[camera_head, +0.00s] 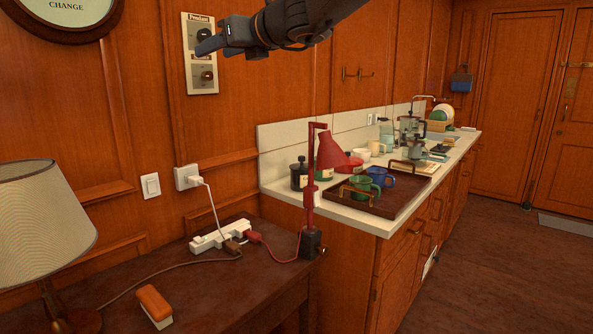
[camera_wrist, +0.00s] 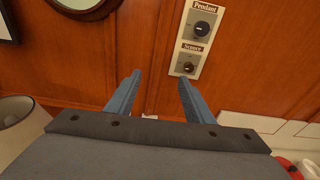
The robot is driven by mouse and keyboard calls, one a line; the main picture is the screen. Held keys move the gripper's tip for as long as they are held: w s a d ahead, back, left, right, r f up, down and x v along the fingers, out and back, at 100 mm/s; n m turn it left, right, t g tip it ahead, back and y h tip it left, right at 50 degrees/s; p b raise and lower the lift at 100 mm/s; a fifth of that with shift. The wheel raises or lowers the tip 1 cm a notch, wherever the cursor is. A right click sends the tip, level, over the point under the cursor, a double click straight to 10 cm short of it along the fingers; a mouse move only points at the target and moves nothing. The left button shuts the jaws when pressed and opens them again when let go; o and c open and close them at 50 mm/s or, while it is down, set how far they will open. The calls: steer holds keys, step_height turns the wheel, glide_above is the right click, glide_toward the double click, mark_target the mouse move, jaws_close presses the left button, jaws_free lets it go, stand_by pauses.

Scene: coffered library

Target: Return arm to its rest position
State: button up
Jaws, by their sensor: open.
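My gripper (camera_wrist: 160,92) shows in the wrist view with its two blue-grey fingers apart and nothing between them. In the head view my gripper (camera_head: 203,46) is at the top, at the end of my dark arm, pointing left. It overlaps the Pendant switch panel (camera_head: 203,80) on the wood wall; I cannot tell whether it touches it. The panel also shows in the wrist view (camera_wrist: 195,40), beyond the right finger, with two dark knobs.
A red desk lamp (camera_head: 331,152) stands by a power strip (camera_head: 222,236) on the dark desk (camera_head: 225,290). A shaded lamp (camera_head: 40,220) is at left. A tray (camera_head: 375,207) with mugs sits on the counter (camera_head: 455,150). Open floor (camera_head: 490,270) lies at right.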

steer(key=s+d+f+n+g+h+p, duration=0.1)
steer(key=s+d+f+n+g+h, duration=0.2)
steer(key=d+f, duration=0.5)
steer(key=s+d+f+n+h, duration=0.1)
steer(key=s+d+f+n, duration=0.3)
steer(key=f, duration=0.8)
steer(key=s+d+f+n+g+h+p, duration=0.1)
steer(key=s+d+f+n+g+h, duration=0.15)
steer(key=d+f+n, duration=0.55)
steer(key=s+d+f+n+g+h, duration=0.2)
steer(key=s+d+f+n, duration=0.3)
steer(key=s+d+f, duration=0.3)
steer(key=s+d+f+n+g+h+p, duration=0.1)
steer(key=s+d+f+n+g+h, duration=0.2)
steer(key=s+d+f, duration=0.5)
steer(key=s+f+n+h, duration=0.1)
steer(key=s+f+n, duration=0.1)
steer(key=s, duration=0.3)
steer(key=shift+s+f+n+p, duration=0.25)
steer(key=shift+f+n+p, duration=0.05)
steer(key=shift+f, duration=0.05)
